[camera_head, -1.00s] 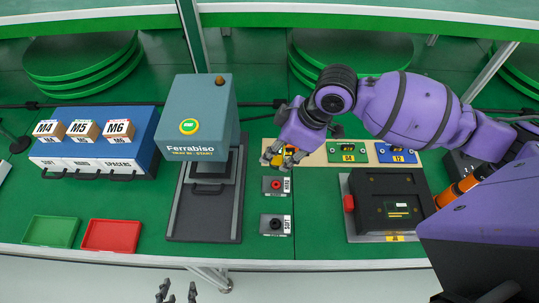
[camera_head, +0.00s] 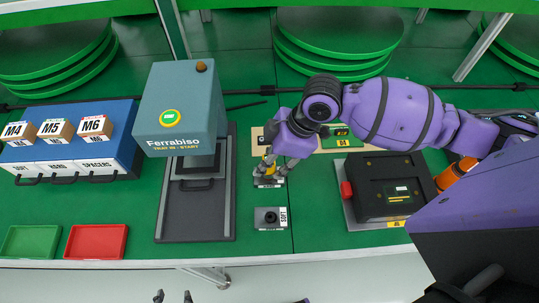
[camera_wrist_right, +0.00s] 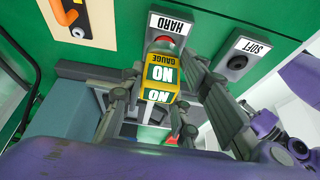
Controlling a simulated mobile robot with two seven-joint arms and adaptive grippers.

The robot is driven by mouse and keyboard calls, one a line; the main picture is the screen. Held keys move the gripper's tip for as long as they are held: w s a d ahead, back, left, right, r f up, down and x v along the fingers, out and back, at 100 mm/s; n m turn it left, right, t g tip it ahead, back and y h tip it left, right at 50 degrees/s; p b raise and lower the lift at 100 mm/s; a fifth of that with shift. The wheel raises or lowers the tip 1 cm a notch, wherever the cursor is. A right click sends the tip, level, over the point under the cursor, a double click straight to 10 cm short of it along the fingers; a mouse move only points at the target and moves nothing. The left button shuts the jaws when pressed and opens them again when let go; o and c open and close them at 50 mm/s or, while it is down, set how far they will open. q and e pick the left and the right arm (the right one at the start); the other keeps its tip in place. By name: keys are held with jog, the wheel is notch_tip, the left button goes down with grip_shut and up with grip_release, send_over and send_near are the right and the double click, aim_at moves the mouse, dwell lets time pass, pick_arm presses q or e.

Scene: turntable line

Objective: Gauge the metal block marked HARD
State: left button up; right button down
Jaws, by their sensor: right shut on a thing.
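The grey SOFT block (camera_head: 270,219) stands nearer the front edge. My left gripper (camera_head: 172,297) shows only fingertips, apart, at the bottom edge.
A beige board (camera_head: 258,136) with a green 84 holder (camera_head: 341,138) lies behind. The Ferrabiso machine (camera_head: 180,105) stands left, a black device with a red button (camera_head: 390,190) right. Green (camera_head: 34,242) and red (camera_head: 96,241) trays lie front left.

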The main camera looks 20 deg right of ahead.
pick_arm(q)
jog(key=shift+r, duration=0.1)
pick_arm(e)
jog(key=shift+f, duration=0.2)
pick_arm(q)
jog(key=shift+s+f, duration=0.3)
jog(key=shift+s, duration=0.1)
jog(key=shift+w+r, duration=0.15)
jog(key=shift+r, duration=0.05)
jog(key=shift+w+r+p, duration=0.3)
jog(key=shift+w+r, duration=0.1)
jog(key=shift+r, duration=0.05)
jog(key=shift+w+r, duration=0.2)
jog(key=shift+r, duration=0.05)
pick_arm(e)
jog(key=shift+f, duration=0.2)
dwell(0.9)
jog(key=shift+f, duration=0.35)
dwell(0.4)
pick_arm(q)
jog(key=shift+w+r+p, duration=0.2)
jog(key=shift+r+p, duration=0.05)
jog(key=shift+p, duration=0.15)
pick_arm(e)
jog(key=shift+f, duration=0.15)
jog(key=c, duration=1.3)
grip_release()
